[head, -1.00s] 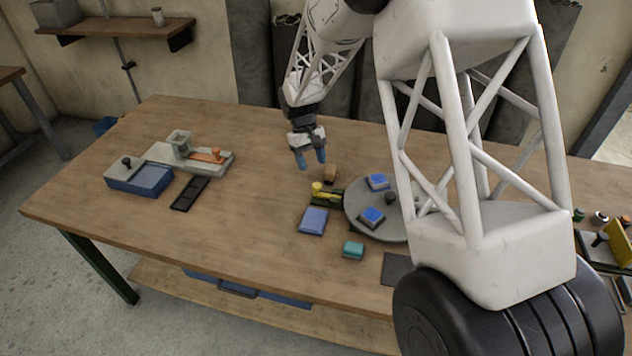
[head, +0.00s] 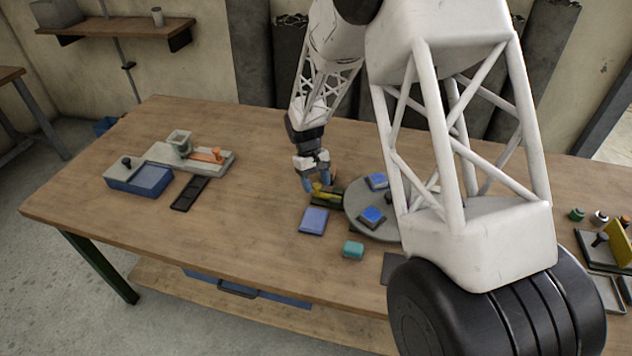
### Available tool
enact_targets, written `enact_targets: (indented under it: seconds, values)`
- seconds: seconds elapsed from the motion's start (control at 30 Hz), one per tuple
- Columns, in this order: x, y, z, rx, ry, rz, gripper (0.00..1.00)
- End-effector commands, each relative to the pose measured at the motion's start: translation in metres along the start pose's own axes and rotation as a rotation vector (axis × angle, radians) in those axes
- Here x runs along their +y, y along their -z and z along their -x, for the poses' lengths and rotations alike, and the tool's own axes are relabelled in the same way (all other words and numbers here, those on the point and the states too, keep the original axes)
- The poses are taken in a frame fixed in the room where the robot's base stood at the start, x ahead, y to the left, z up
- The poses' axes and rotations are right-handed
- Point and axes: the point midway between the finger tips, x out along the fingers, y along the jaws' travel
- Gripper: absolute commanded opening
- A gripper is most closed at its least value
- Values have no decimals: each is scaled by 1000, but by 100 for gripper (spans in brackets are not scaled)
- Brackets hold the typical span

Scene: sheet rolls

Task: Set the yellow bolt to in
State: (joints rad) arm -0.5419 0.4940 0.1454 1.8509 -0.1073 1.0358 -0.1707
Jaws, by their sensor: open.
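The yellow bolt (head: 318,190) sits on a small dark green and yellow base (head: 328,199) beside the left edge of the grey round plate. My gripper (head: 319,182) points down with its blue fingertips at the bolt, one on each side of it in this view. It is open. The fingers partly cover the bolt, and I cannot tell whether they touch it.
The grey round plate (head: 358,222) carries blue-topped blocks. A blue square block (head: 313,221) and a teal block (head: 353,250) lie in front. A grey and blue fixture with an orange bolt (head: 217,155) stands at left. The table's middle left is clear.

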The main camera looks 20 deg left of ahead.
Motion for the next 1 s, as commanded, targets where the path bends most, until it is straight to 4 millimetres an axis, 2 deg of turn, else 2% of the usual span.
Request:
enact_targets:
  seconds: [0.07,0.4,0.43,0.67,1.0]
  values:
    - [0,0,0,0,0,0,55]
    - [0,0,0,0,0,0,2]
    - [0,0,0,0,0,0,0]
    - [3,-3,-1,0,0,-1,0]
    - [23,-21,-8,0,-1,0,0]
